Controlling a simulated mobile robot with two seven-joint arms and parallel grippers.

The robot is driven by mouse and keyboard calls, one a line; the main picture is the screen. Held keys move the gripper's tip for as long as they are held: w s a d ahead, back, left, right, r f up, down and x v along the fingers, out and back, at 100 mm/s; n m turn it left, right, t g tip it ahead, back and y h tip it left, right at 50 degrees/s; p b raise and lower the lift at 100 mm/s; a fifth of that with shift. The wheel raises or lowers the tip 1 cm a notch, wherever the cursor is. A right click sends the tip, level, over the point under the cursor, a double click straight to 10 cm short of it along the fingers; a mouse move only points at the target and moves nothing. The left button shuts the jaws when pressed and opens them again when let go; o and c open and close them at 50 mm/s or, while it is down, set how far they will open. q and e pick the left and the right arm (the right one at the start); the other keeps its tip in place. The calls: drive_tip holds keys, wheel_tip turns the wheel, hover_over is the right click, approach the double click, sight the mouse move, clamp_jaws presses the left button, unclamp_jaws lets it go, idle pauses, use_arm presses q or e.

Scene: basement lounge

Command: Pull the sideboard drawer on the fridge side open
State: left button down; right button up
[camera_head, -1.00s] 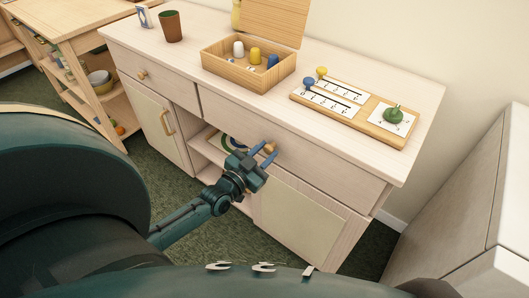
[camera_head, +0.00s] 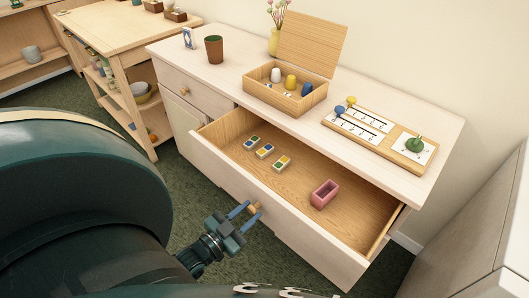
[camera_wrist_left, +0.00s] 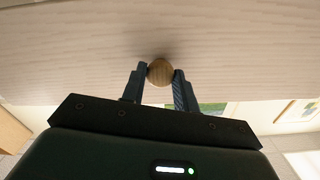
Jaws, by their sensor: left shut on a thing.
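The sideboard (camera_head: 390,168) stands against the wall. Its wide drawer (camera_head: 290,232), on the side of the white fridge (camera_head: 468,215), is pulled well out. My left gripper (camera_head: 247,211) is at the drawer front, shut on the round wooden knob (camera_head: 255,207). In the left wrist view the knob (camera_wrist_left: 160,71) sits between the two fingers, against the pale drawer front. My right gripper is not in view.
On the sideboard top are a brown cup (camera_head: 214,49), an open wooden box (camera_head: 285,97) with pegs, and a wooden board (camera_head: 378,135) with a green knob. A wooden shelf cart (camera_head: 125,50) stands at the left. Green carpet lies in front.

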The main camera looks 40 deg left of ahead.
use_arm(q)
drive_tip(key=s+p, duration=0.1)
drive_tip(key=s, duration=0.8)
drive_tip(key=shift+s+a+p, duration=0.35)
drive_tip(key=shift+s+p, duration=0.05)
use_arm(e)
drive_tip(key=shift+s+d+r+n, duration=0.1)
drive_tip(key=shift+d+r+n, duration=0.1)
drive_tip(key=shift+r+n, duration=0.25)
use_arm(q)
drive_tip(key=c, duration=1.5)
unclamp_jaws()
drive_tip(key=shift+s+f, duration=0.1)
drive_tip(key=o, duration=0.3)
drive_tip(key=shift+s, duration=0.1)
drive_tip(key=shift+o, duration=0.7)
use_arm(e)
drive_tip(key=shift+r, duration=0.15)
